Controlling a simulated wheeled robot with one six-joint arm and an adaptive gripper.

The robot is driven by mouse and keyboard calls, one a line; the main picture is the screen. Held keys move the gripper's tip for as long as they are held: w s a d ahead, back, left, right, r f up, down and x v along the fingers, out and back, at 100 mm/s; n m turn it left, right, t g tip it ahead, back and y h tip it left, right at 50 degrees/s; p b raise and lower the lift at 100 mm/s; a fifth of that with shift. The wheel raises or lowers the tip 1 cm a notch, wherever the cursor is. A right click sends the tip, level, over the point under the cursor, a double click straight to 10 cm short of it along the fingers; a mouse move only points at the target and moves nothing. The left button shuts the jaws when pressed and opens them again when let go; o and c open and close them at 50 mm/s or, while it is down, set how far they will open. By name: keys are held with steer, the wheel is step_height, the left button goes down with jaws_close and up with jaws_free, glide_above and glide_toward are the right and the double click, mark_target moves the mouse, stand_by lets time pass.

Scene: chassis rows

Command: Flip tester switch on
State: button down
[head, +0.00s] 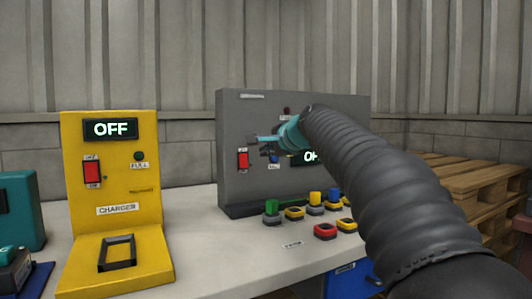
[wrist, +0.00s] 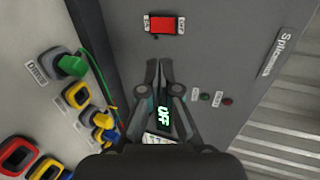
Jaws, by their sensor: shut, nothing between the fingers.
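A grey machine (head: 235,180) stands on the bench and has a red rocker switch (head: 243,160) at its left. The same switch (wrist: 166,25) shows near the top of the wrist view. A lit display (head: 311,157) on the machine is partly covered by my arm; in the wrist view it reads OFF (wrist: 163,117). My gripper (head: 255,140) is teal, in front of the panel, up and right of the switch in the head view. In the wrist view its closed fingertips (wrist: 160,65) point toward the switch, apart from it in the picture. It holds nothing.
A yellow charger (head: 82,215) at left has its own red switch (head: 91,172) and OFF display (head: 110,128). Several coloured plugs and sockets (head: 294,213) sit before the grey machine. A teal box (head: 22,208) is far left; wooden pallets (head: 465,180) are at right.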

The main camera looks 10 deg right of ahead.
steer(key=s+d+f+n+g+h, duration=0.2)
steer(key=s+f+n, duration=0.5)
steer(key=s+f, duration=1)
steer(key=s+d+f+n+g+h, duration=0.3)
steer(key=s+f, duration=1.5)
steer(key=s, duration=0.6)
steer(key=d+n+g, duration=0.1)
steer(key=n+g, duration=0.1)
steer(key=n, duration=0.1)
steer(key=shift+s+n, duration=0.35)
steer(key=shift+n, duration=0.05)
steer(key=shift+d, duration=0.1)
